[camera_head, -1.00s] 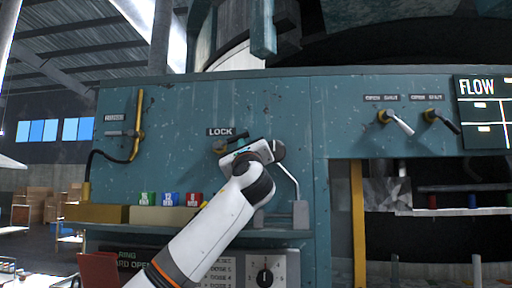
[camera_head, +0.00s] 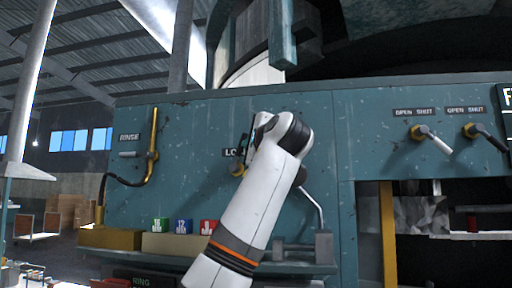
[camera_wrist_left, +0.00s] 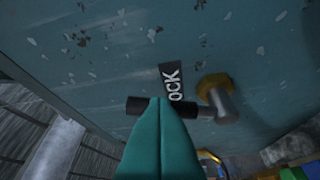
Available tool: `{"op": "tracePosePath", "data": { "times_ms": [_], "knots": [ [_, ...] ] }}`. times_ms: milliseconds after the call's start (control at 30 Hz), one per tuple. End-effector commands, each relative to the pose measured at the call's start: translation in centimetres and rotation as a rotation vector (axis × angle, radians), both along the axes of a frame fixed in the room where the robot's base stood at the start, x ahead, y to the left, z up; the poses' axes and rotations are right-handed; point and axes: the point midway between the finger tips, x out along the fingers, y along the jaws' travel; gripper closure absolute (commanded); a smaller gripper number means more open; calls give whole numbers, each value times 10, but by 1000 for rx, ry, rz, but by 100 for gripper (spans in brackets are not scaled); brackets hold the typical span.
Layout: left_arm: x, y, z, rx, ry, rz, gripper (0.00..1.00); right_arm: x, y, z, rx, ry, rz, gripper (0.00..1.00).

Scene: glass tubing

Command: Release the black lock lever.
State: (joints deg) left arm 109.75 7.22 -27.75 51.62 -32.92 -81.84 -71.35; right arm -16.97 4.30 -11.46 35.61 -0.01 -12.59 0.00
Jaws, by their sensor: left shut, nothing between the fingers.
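The lock lever has a black grip (camera_wrist_left: 138,104) and a grey shaft coming from a yellow collar (camera_wrist_left: 213,84) on the teal panel. In the head view the black lever (camera_head: 244,144) points mostly upward from its collar (camera_head: 237,170), partly behind my left gripper (camera_head: 252,140). In the left wrist view my left gripper's teal fingers (camera_wrist_left: 160,105) are shut together and empty. Their tips overlap the black grip; I cannot tell whether they touch it. The LOCK label (camera_wrist_left: 175,85) is partly covered. My right gripper is in neither view.
A yellow RINSE handle (camera_head: 153,145) with a black hose is left on the panel. A bent metal rod (camera_head: 314,205) stands right of my arm. Two OPEN/SHUT levers (camera_head: 432,138) are further right. Colored boxes (camera_head: 183,226) sit on the ledge below.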

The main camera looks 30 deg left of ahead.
Motion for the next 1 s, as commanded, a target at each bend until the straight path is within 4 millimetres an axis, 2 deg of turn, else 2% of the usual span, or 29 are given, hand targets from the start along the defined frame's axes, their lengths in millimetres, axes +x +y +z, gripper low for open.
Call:
{"op": "tracePosePath", "data": {
  "times_ms": [433, 1000],
  "knots": [
    [-3, 13, 10, 3, 1, -2, 100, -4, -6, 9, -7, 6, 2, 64],
    [-4, 15, 11, 5, 0, -2, 100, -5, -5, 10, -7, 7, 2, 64]
  ]
}}
